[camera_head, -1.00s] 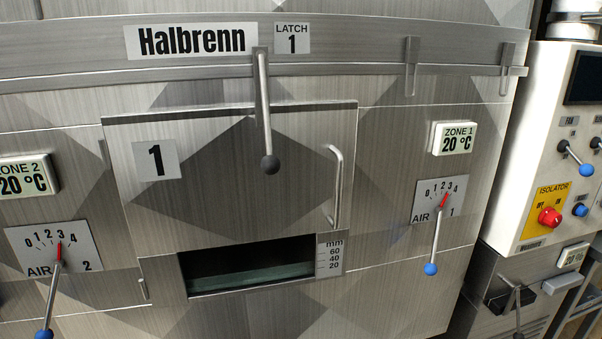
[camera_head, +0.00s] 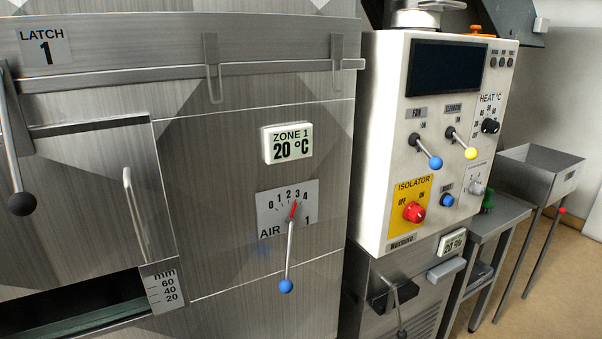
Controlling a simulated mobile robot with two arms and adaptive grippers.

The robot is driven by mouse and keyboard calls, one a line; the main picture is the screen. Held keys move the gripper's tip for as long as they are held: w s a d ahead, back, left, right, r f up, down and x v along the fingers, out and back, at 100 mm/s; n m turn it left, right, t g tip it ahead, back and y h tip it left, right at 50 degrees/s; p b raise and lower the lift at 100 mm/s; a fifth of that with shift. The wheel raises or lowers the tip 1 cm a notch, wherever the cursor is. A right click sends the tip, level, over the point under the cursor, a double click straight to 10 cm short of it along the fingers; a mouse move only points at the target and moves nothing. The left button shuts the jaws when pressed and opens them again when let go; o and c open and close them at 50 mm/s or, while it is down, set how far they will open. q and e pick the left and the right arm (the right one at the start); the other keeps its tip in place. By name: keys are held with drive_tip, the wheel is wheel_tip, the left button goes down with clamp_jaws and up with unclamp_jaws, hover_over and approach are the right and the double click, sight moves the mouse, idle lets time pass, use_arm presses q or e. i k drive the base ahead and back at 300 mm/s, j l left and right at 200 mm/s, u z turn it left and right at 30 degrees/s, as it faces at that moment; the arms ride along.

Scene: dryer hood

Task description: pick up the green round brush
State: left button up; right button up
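A small green object (camera_head: 488,203), probably the green round brush, stands at the right of the head view. It is on or just above a grey metal side table (camera_head: 497,222), close to the right side of the white control cabinet. It is small in the picture, and its lower part is hard to make out. Neither of my grippers is in view.
The steel dryer front with its air lever (camera_head: 287,285) fills the left. The white control cabinet (camera_head: 385,130) with levers and a red isolator knob (camera_head: 414,212) stands in the middle. A grey hopper on legs (camera_head: 540,170) is at the far right. Brown floor (camera_head: 560,270) is free at lower right.

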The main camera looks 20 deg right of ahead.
sight(487, 206)
drive_tip(key=l+z, duration=0.1)
drive_tip(key=z, duration=0.35)
drive_tip(key=i+l+z, duration=0.1)
drive_tip(key=z, duration=0.3)
drive_tip(key=l+z, duration=0.1)
drive_tip(key=z, duration=0.35)
drive_tip(key=i+z, duration=0.15)
drive_tip(key=z, duration=0.25)
drive_tip(key=i+l+u, duration=0.1)
drive_tip(key=u, duration=0.75)
drive_tip(key=l, duration=0.1)
